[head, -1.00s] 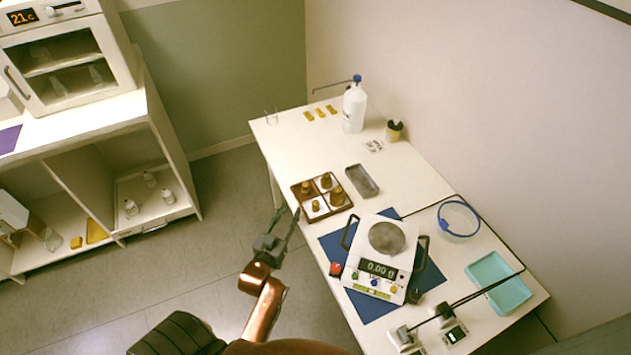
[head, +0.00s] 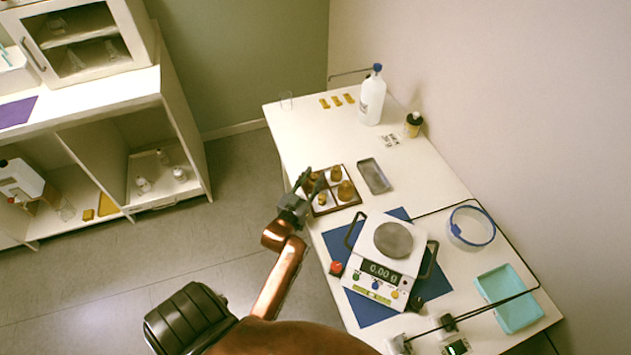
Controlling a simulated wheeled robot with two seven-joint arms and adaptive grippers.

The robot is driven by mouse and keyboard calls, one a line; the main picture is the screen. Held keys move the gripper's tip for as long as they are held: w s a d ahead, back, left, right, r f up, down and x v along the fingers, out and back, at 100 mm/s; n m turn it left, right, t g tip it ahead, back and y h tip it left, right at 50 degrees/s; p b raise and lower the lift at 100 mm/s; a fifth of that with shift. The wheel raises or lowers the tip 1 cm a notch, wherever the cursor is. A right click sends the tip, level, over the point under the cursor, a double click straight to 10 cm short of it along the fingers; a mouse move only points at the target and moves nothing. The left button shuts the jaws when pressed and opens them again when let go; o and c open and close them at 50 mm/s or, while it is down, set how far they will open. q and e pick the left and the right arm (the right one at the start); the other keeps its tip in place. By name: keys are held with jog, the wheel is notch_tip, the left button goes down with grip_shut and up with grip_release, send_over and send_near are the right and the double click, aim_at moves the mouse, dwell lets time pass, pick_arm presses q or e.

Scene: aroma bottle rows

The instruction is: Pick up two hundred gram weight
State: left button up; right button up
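A brown wooden weight box (head: 358,202) with compartments sits on the white table near its left edge. It holds several brass weights. The largest weight (head: 346,190) is in the near right compartment, and a smaller one (head: 336,173) is in the far right compartment. Markings are too small to read, so I cannot tell which is the two hundred gram weight. My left gripper (head: 313,175) is open, its dark fingers spread over the box's left side. It partly hides the left weights, and I see nothing held. My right gripper is not in view.
A balance (head: 378,262) reading 0.00 g stands on a blue mat (head: 336,242) nearer me. A grey metal tray (head: 374,176) lies right of the box. A white wash bottle (head: 372,97) stands at the back. A teal tray (head: 511,297) lies at the right.

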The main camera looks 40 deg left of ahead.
pick_arm(q)
jog(key=shift+w+r, duration=0.1)
jog(key=shift+w, duration=0.1)
jog(key=c, duration=0.6)
grip_shut()
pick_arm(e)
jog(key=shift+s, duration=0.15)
pick_arm(q)
jog(key=shift+r, duration=0.1)
